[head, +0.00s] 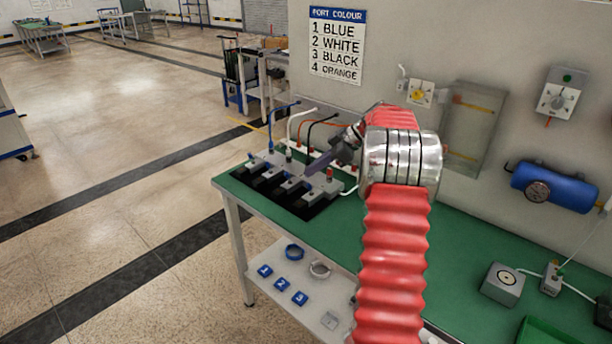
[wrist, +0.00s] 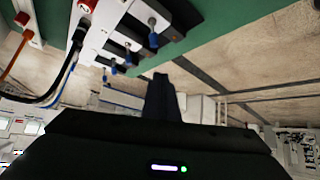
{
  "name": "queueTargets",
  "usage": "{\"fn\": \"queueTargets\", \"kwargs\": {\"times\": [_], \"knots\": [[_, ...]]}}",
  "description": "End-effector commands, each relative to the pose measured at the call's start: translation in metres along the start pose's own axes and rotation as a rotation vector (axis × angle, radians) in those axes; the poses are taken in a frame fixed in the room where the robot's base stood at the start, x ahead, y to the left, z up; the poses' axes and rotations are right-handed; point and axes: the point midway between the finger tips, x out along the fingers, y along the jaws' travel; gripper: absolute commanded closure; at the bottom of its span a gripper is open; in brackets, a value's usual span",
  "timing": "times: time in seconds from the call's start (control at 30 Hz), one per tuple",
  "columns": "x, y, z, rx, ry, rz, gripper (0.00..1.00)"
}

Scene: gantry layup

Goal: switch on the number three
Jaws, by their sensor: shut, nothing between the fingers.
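A row of several grey units (head: 291,187) sits on a black base at the left end of the green bench. In the wrist view some units (wrist: 140,28) show small blue parts. Behind them a white strip (wrist: 112,17) takes blue (head: 283,107), white (head: 299,112), black (head: 322,119) and orange (head: 311,123) cables. A wall sign (head: 338,46) lists 1 blue, 2 white, 3 black, 4 orange. My gripper (head: 314,167) is shut and empty, above the units; its dark fingers also show in the wrist view (wrist: 160,82). Switch positions are unclear.
My red arm hides part of the green bench (head: 457,250). A grey box (head: 503,284) stands at the bench's right. A blue tank (head: 555,187) and wall boxes are mounted behind. Blue number tags (head: 282,284) lie on the lower shelf. Open floor lies left.

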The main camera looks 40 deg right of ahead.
Motion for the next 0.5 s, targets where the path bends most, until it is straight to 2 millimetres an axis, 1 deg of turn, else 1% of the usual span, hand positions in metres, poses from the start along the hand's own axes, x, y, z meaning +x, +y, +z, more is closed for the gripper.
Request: {"fn": "queueTargets", "kwargs": {"times": [0.13,0.5], "knots": [[-0.0066,-0.0023,-0.002,0.0,0.0,-0.001,1.0],[-0.0065,-0.0039,-0.005,0.0,-0.002,-0.002,1.0]]}}
